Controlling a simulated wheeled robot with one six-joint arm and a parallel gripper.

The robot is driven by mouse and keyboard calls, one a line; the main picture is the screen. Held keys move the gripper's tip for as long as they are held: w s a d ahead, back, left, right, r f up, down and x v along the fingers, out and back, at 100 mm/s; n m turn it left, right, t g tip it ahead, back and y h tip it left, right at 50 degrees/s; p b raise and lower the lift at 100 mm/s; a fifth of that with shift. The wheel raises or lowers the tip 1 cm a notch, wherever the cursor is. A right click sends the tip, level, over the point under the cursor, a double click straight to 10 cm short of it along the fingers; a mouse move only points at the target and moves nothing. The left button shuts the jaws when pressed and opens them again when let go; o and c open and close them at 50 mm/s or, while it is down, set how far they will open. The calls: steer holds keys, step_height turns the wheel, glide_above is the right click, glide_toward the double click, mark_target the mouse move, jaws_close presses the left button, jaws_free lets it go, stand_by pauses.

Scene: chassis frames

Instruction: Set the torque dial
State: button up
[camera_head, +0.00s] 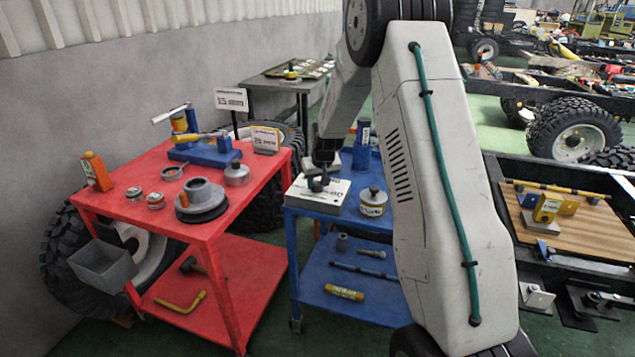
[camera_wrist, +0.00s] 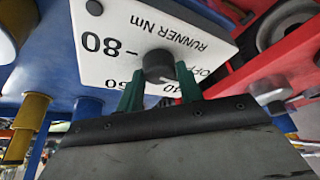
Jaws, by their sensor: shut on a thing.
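The torque dial is a white box (camera_head: 304,197) on the blue cart. In the wrist view its white face (camera_wrist: 112,22) reads "RUNNER Nm", "80" and "OFF", upside down, with other numbers partly hidden. A round dark knob (camera_wrist: 158,62) sits on the face. A dark pointer mark lies beside the knob towards "80". My gripper (camera_wrist: 160,80) has its green fingers on either side of the knob and is shut on it. In the head view my gripper (camera_head: 317,181) comes down on the box from above, and the knob is hidden there.
A red cart (camera_head: 130,207) on the left holds a blue vise, cans and an orange bottle (camera_head: 96,171). Signs read "15" (camera_head: 231,99) and "25 Nm" (camera_head: 265,139). My arm hides the centre right.

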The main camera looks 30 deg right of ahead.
steer(key=m+h, duration=0.1)
steer(key=m, duration=0.2)
steer(key=m+g+h, duration=0.1)
steer(key=m, duration=0.2)
steer(key=shift+a, duration=0.15)
steer(key=m, duration=0.2)
steer(key=m+g, duration=0.1)
steer(key=m, duration=0.1)
steer(key=shift+w+g+h, duration=0.1)
steer(key=shift+g+h, duration=0.2)
steer(key=shift+h, duration=0.1)
steer(key=shift+a+m, duration=0.1)
steer(key=shift+m, duration=0.2)
steer(key=o, duration=1)
steer(key=shift+r, duration=0.1)
steer(key=v, duration=0.7)
steer(key=shift+a+r, duration=0.15)
steer(key=shift+r, duration=0.1)
